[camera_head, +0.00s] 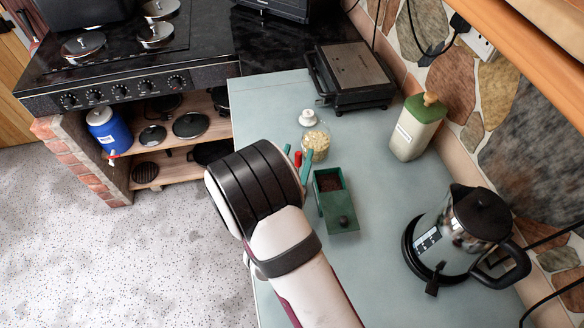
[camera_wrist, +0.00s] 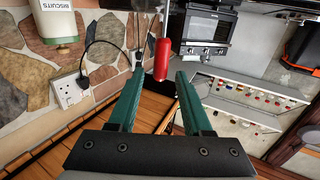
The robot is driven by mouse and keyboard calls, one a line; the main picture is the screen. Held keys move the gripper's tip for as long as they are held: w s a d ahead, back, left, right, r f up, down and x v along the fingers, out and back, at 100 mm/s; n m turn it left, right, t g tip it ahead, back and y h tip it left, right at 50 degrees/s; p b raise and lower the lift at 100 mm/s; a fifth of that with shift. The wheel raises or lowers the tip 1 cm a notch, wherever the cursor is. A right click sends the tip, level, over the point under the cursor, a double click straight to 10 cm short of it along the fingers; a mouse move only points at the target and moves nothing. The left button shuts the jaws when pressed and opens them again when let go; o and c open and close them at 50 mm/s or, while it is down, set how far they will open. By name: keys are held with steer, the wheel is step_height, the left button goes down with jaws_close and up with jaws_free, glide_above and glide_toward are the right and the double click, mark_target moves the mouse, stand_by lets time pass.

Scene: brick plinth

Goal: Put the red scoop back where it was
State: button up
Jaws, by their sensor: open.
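The red scoop shows as a small red piece (camera_head: 297,158) between the green fingers of my gripper (camera_head: 298,153) in the head view. In the wrist view the scoop's red handle (camera_wrist: 161,60) and a thin shaft above it lie between the fingertips of my gripper (camera_wrist: 160,80). A gap shows on each side of the handle, and the fingers are apart. The scoop's far end is not clear. Just behind the fingers in the head view is a glass jar (camera_head: 318,143) of pale contents. I cannot tell whether the scoop touches it.
An open green box (camera_head: 352,211) with dark contents stands right of my gripper. A green-lidded canister (camera_head: 408,140) and a grill press (camera_head: 350,72) stand behind. The countertop (camera_head: 385,190) between box and kettle is clear.

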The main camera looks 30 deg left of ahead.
steer(key=v, duration=1.2)
steer(key=w+d+m+g+h, duration=0.1)
steer(key=w+d+m+g, duration=0.1)
steer(key=w, duration=0.1)
steer(key=w+d+m+g, duration=0.1)
steer(key=w+m+g, duration=0.2)
steer(key=w+d+m+g+h, duration=0.1)
steer(key=w+d+m+g, duration=0.1)
steer(key=w+m+g, duration=0.1)
steer(key=shift+d+f+h, duration=0.25)
steer(key=shift+d+h, duration=0.05)
steer(key=shift+d, duration=0.05)
steer(key=s+d+r+g, duration=0.4)
steer(key=s+d, duration=0.5)
steer(key=d, duration=0.1)
steer(key=s+d+r+m+g+h, duration=0.1)
steer(key=s+d+r+g, duration=0.3)
steer(key=s+d, duration=0.5)
steer(key=shift+d+r+g, duration=0.4)
steer(key=shift+d+g, duration=0.15)
steer(key=shift+g, duration=0.05)
